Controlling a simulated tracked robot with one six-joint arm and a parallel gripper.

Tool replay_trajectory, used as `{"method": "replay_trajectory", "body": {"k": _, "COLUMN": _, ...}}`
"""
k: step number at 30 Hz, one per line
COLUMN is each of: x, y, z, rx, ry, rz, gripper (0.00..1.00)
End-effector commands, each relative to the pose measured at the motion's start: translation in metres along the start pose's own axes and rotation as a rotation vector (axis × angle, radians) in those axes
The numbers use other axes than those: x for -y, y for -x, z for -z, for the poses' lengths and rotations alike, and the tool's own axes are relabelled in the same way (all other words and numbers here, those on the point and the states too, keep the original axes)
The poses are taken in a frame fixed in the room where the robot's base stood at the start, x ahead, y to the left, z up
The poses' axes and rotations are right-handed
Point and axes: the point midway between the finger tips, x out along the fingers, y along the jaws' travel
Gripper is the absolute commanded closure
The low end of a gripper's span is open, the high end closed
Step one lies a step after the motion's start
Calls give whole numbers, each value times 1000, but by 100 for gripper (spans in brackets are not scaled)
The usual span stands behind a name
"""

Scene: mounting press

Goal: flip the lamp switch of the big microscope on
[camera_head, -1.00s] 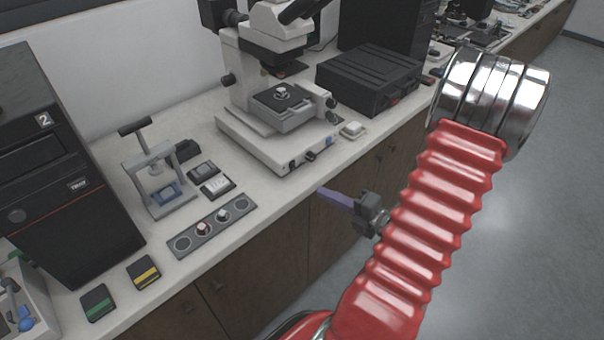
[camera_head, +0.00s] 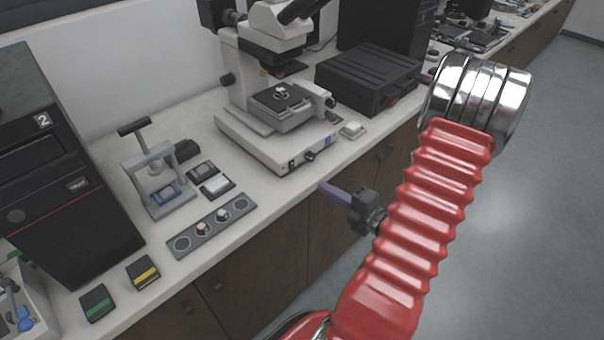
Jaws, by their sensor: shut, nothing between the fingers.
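The big microscope (camera_head: 262,132) is white and stands upright on the bench at upper centre. The front face of its base carries a small dark switch (camera_head: 291,164), a dark round knob (camera_head: 310,156) and a small blue patch (camera_head: 327,141). The switch is too small to tell which way it is set. My gripper (camera_head: 322,186) has purple fingers on a dark grey body. Its fingers are shut and empty, pointing left at the bench's front edge, lower in the picture than the microscope's front face and apart from it. My red ribbed arm fills the right side.
A small press (camera_head: 160,180) and a grey strip with round wells (camera_head: 211,228) are to the left. Free floor lies right of the bench.

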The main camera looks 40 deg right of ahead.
Motion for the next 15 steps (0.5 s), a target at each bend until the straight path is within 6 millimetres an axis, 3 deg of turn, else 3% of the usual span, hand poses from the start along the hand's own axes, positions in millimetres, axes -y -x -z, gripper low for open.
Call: {"method": "replay_trajectory", "body": {"k": 15, "x": 0, "y": -59, "z": 1, "rx": -4, "ry": 0, "rz": 1, "gripper": 100}}
